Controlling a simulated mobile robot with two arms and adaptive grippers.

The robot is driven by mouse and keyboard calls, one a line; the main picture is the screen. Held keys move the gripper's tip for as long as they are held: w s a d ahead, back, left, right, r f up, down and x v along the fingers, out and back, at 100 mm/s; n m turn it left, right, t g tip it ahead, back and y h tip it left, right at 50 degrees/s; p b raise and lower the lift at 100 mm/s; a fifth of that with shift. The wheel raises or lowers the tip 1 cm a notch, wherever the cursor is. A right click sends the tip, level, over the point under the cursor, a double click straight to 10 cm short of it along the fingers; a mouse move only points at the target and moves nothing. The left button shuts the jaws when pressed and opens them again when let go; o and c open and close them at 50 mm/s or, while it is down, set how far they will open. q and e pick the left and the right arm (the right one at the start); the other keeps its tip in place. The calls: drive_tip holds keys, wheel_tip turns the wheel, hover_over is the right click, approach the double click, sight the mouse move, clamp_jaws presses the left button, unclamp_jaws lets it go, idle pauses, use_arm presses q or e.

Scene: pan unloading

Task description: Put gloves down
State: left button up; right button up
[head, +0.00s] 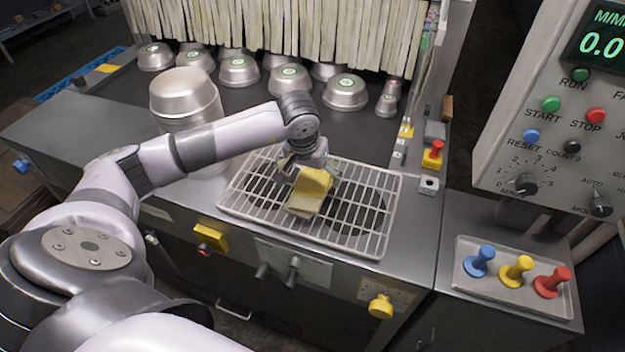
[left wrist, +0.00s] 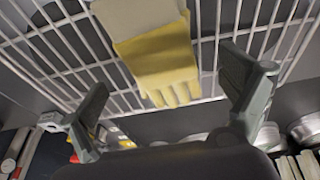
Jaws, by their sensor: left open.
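Yellow gloves (head: 310,190) with a paler cuff lie on the wire rack (head: 378,215) at the front of the machine. In the left wrist view the gloves (left wrist: 160,58) show ahead of my fingers, with the finger ends of the gloves towards the camera. My left gripper (head: 308,166) is just behind and above the gloves in the head view. Its two fingers are spread wide in the left wrist view, with nothing clamped between them. Whether a finger touches the gloves I cannot tell. My right gripper is not in view.
Several metal pans (head: 240,71) stand on the dark conveyor behind the rack, before a strip curtain (head: 290,35). A large metal pot (head: 187,95) stands left of the rack, partly behind my left arm. A tray (head: 477,292) with coloured pegs and a control panel (head: 560,130) are at the right.

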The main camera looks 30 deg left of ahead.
sight(312, 183)
use_arm(q)
drive_tip(key=shift+x, duration=1.2)
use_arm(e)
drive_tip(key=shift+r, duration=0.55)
use_arm(q)
drive_tip(key=shift+c, duration=0.6)
drive_tip(key=c, duration=1.2)
drive_tip(key=shift+c, duration=0.4)
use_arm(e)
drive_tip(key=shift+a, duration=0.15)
use_arm(q)
drive_tip(key=shift+r, duration=0.1)
